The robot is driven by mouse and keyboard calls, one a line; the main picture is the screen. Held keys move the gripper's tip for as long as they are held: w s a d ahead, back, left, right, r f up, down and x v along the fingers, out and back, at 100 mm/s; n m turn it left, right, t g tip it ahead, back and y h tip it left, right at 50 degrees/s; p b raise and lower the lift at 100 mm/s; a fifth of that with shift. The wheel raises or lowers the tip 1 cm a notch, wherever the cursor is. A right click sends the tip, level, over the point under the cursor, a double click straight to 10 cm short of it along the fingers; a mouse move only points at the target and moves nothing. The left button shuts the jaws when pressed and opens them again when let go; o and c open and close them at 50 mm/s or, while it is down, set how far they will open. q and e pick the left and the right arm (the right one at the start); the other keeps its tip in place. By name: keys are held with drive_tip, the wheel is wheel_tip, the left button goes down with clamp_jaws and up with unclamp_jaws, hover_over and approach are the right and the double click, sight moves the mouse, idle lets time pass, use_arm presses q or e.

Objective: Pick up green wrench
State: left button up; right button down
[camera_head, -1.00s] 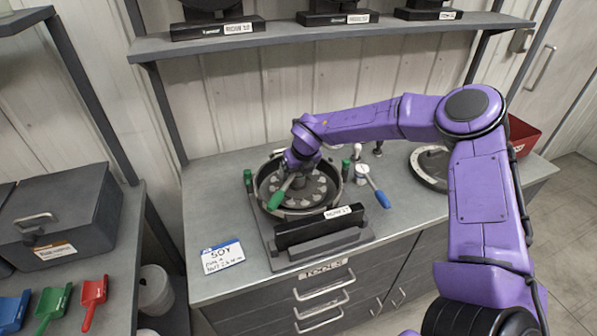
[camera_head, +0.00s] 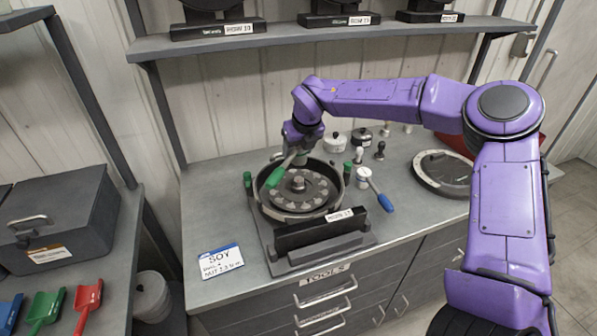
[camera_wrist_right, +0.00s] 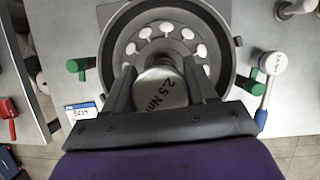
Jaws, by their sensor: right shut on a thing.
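The green wrench has a green handle (camera_head: 276,176) that slants down and left from my right gripper (camera_head: 301,157) in the head view. In the right wrist view, its round pale head (camera_wrist_right: 160,88), marked 2.5 Nm, sits between the two dark fingers of my right gripper (camera_wrist_right: 163,92). The gripper is shut on this head and holds the wrench above the round seed meter (camera_head: 318,212). The green handle is hidden in the wrist view. My left gripper is out of view.
A blue-handled wrench (camera_head: 382,198) stands right of the meter. A dark round cover (camera_head: 425,178) lies farther right. Two small pots (camera_head: 335,143) stand behind. A shelf (camera_head: 340,36) runs above the bench. A SOY card (camera_head: 221,261) lies at the front left.

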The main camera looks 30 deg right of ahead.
wheel_tip(320, 180, up, 20)
drive_tip(key=b, duration=0.1)
drive_tip(key=shift+f+b, duration=0.25)
drive_tip(key=shift+b, duration=0.15)
